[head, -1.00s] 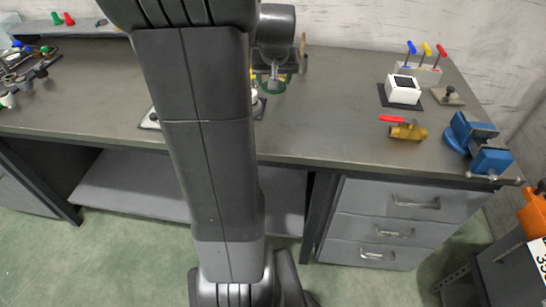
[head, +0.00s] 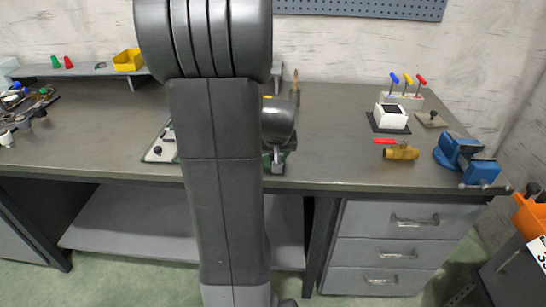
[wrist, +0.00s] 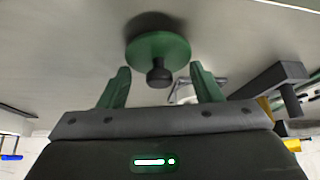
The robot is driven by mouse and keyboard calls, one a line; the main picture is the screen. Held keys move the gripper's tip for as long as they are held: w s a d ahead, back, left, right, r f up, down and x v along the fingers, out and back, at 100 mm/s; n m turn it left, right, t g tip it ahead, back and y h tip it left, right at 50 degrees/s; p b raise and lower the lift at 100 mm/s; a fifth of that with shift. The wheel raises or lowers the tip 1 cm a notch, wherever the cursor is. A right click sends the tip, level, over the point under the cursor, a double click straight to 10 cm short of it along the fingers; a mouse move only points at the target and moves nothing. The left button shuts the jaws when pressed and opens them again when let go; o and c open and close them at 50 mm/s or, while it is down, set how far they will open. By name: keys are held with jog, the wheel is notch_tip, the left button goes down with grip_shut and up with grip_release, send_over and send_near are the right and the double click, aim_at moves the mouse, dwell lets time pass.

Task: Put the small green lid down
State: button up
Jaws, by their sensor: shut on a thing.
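The small green lid (wrist: 160,46) is a round disc with a black knob (wrist: 158,75), seen in the wrist view between my two green fingertips. My gripper (wrist: 160,72) is shut on the lid, with a finger at either side of it. A dark shadow lies on the grey bench top just beyond the lid; the gap to the surface cannot be judged. In the head view my gripper (head: 277,158) is over the front part of the workbench (head: 335,150). My arm hides most of that area, and only a bit of green shows there.
A white panel with black knobs (head: 158,150) lies left of my arm. To the right stand a brass valve with a red handle (head: 400,152), a white box (head: 389,117), a blue vise (head: 468,158) and a tool holder (head: 403,100). Bench between my gripper and the valve is clear.

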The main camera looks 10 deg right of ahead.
jog(key=shift+f, duration=0.5)
jog(key=shift+f, duration=0.25)
jog(key=o, duration=1)
jog(key=shift+r, duration=0.1)
jog(key=shift+c, duration=0.2)
jog(key=shift+s+r, duration=0.15)
jog(key=shift+r, duration=0.4)
jog(key=p+v, duration=0.1)
jog(key=v, duration=1)
jog(key=shift+s, duration=0.15)
